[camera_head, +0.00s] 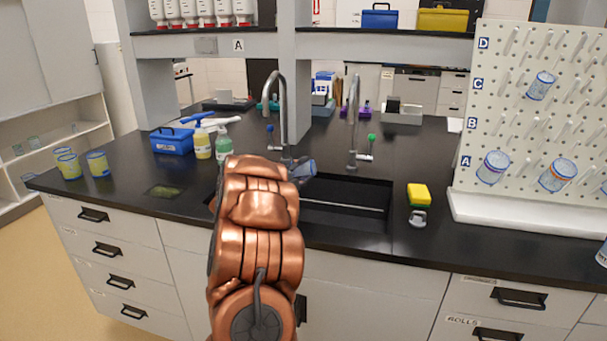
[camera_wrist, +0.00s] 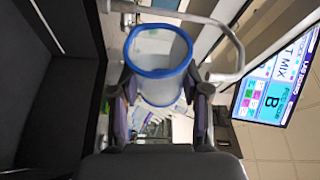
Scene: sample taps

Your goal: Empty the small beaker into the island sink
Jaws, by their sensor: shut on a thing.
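The small beaker (camera_head: 303,170) is clear with a bluish tint and shows just past the end of my copper arm, tipped over, above the left part of the black island sink (camera_head: 352,192). In the wrist view the beaker (camera_wrist: 162,78) has a blue rim and sits between the two fingers of my gripper (camera_wrist: 160,98), which is shut on its sides. I can see no liquid in it, but its inside is not clear enough to be sure.
Two tall taps (camera_head: 280,105) (camera_head: 353,115) stand behind the sink. A yellow sponge (camera_head: 419,193) and a pegboard (camera_head: 530,110) with beakers are to the right.

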